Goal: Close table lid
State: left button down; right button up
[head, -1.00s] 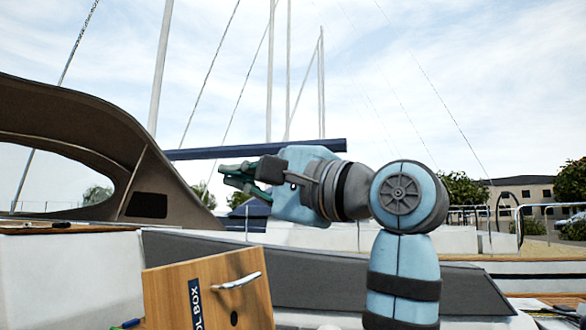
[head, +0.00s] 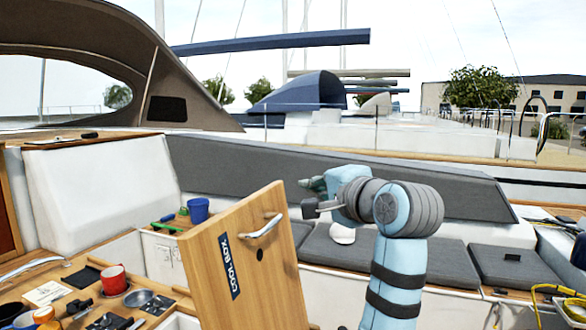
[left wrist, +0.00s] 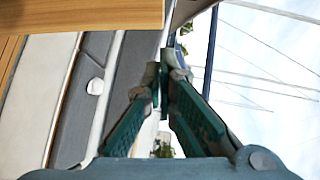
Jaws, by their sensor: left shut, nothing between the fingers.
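The wooden lid (head: 278,278), labelled "COOL BOX", stands raised and tilted on the table in the head view, with a pale handle (head: 261,227) near its top. My left gripper (head: 306,196) is behind and to the right of the lid's upper edge, its fingers pointing left. It is shut and empty, and I see no contact with the lid. In the left wrist view the shut green fingers (left wrist: 164,78) are in the middle, and a wooden panel, apparently the lid (left wrist: 80,14), shows at the upper left. My right gripper is not in view.
Left of the lid, the table holds a red mug (head: 113,280), a small dish (head: 138,298) and other small items. A blue cup (head: 198,211) stands behind. Grey cushioned benches (head: 375,252) lie behind my arm. A yellow cable (head: 548,290) is at the far right.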

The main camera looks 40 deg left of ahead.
aim_at(282, 184)
pick_arm(q)
jog(key=shift+s+a+f+p, duration=0.1)
jog(key=shift+a+f, duration=0.1)
jog(key=shift+a, duration=0.65)
jog(key=shift+s+a+f+p, duration=0.1)
jog(key=shift+a+f+p, duration=0.05)
jog(key=shift+a, duration=0.75)
jog(key=shift+s+a+f+p, duration=0.1)
jog(key=shift+a+f, duration=0.1)
jog(key=shift+a, duration=0.65)
jog(key=shift+w+a, duration=0.1)
jog(key=shift+w, duration=0.15)
